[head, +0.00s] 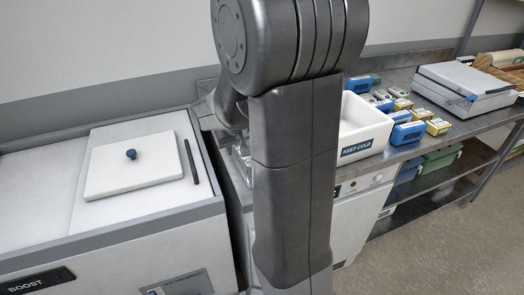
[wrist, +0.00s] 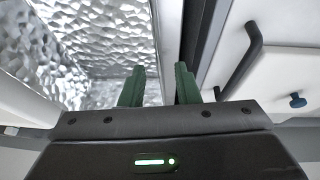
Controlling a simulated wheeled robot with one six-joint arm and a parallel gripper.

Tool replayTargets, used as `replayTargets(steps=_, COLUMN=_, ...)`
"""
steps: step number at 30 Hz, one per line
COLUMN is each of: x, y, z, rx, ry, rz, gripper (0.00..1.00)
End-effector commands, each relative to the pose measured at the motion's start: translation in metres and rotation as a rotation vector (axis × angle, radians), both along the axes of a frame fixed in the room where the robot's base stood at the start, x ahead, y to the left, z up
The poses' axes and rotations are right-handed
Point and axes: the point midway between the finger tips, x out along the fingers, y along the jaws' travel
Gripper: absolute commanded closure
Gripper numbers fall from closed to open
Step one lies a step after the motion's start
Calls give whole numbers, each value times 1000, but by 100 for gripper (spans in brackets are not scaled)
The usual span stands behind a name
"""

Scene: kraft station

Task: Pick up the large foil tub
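My gripper (wrist: 159,76) shows in the wrist view with two green fingers apart and nothing between them. A crinkled, shiny silver surface (wrist: 105,35) fills the upper left of that view, beside and beyond the left finger. I cannot tell whether it is the large foil tub or a metal lining. No separate tub outline is clear. In the head view my arm stands in the middle and hides my gripper and the area behind it, and no foil tub shows there.
A white chest (head: 40,190) stands at left, with a white lid panel (head: 133,167), a blue knob (head: 131,154) and a black handle (head: 191,161). A white "KEEP COLD" bin (head: 362,146), blue and yellow boxes (head: 407,132) and a grey flat device (head: 463,88) stand on the right bench.

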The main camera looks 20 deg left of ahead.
Motion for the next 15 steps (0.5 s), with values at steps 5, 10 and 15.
replayTargets(steps=5, x=8, y=4, z=-23, rx=-4, ry=2, rz=0, gripper=71)
replayTargets(steps=10, x=12, y=6, z=-34, rx=-1, ry=1, rz=1, gripper=71)
replayTargets(steps=15, x=12, y=6, z=-35, rx=-1, ry=1, rz=1, gripper=71)
